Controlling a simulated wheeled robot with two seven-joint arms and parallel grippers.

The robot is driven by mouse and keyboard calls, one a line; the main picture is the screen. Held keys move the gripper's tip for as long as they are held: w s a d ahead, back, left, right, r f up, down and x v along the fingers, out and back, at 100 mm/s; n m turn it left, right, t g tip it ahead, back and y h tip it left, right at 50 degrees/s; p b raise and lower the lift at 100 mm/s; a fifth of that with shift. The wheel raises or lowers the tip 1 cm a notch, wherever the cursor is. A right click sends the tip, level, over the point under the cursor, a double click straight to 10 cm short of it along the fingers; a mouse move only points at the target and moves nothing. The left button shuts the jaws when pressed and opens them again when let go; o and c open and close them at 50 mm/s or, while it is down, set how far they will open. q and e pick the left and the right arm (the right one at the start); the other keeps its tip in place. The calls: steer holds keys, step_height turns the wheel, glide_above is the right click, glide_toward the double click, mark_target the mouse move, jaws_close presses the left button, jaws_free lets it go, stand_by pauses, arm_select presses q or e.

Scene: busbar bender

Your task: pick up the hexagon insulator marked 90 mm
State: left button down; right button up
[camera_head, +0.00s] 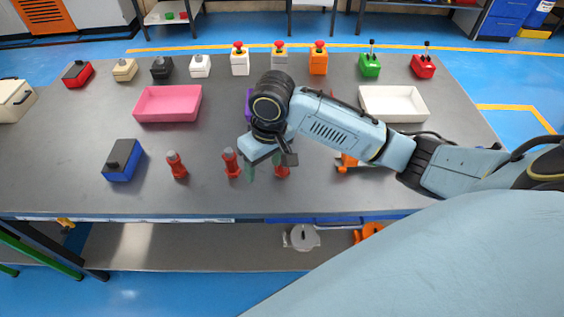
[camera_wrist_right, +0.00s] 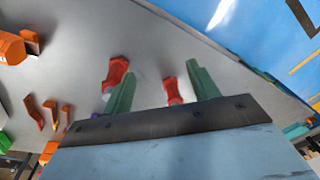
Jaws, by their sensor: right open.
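Three red insulators with grey tops stand in a row near the front of the table: left (camera_head: 177,166), middle (camera_head: 230,163) and right (camera_head: 282,170). Their size marks and exact shapes are too small to tell. My right gripper (camera_head: 263,166) is open, its green fingers pointing down between the middle and right insulators, and it partly hides the right one. In the right wrist view, the green fingers (camera_wrist_right: 161,88) show with one red insulator (camera_wrist_right: 173,90) in the gap between them and another (camera_wrist_right: 116,76) beside the left finger. My left gripper is not in view.
A blue box (camera_head: 122,161) stands left of the insulators. A pink tray (camera_head: 167,118) and a white tray (camera_head: 394,117) lie behind. Several button boxes and switches line the back edge. Orange parts (camera_head: 348,161) lie under my right arm. The table's front left is clear.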

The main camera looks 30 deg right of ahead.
steer(key=w+d+r+m+h, duration=0.1)
steer(key=w+d+r+m, duration=0.35)
steer(key=d+r, duration=0.45)
steer(key=shift+n+g, duration=0.4)
steer(key=shift+n, duration=0.05)
steer(key=f, duration=0.9)
steer(key=w+f, duration=0.1)
steer(key=f, duration=0.3)
steer(key=shift+w+a+f+b, duration=0.1)
steer(key=shift+a+f+b, duration=0.15)
steer(key=shift+b, duration=0.15)
jaws_close()
